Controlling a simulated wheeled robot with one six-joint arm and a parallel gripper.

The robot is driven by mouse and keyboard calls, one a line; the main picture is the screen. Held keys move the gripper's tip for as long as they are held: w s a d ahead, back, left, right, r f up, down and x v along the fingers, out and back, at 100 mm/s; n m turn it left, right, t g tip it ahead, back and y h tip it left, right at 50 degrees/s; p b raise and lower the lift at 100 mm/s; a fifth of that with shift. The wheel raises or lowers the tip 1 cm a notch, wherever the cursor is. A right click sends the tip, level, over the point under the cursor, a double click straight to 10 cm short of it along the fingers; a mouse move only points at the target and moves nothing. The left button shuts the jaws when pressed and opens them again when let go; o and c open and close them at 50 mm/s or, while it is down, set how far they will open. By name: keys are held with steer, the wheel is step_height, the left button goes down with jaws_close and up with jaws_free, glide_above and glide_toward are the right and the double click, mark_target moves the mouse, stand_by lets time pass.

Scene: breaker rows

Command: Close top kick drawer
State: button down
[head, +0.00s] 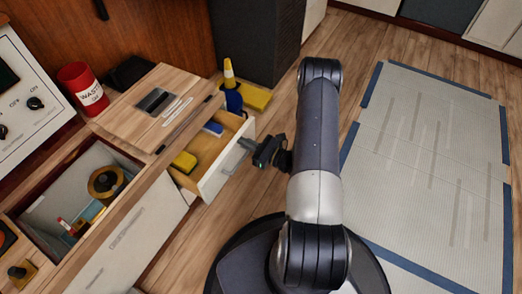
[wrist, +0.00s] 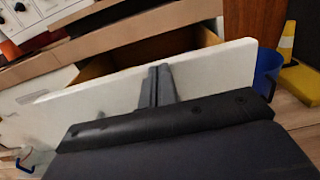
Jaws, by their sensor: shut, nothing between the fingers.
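The top kick drawer (head: 222,172) stands pulled out of the wooden bench, with its white front facing my arm. The drawer's open interior (wrist: 150,52) shows behind the front.
A blue bin (head: 233,99) with a yellow cone and a yellow block (head: 256,97) stand beyond the drawer. An open bench compartment (head: 75,190) holds a tape roll. A red waste can (head: 82,88) stands on the bench. A grey mat (head: 430,150) lies right.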

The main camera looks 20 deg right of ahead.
steer(key=b+x, duration=0.2)
steer(key=x, duration=0.8)
steer(key=shift+d, duration=0.1)
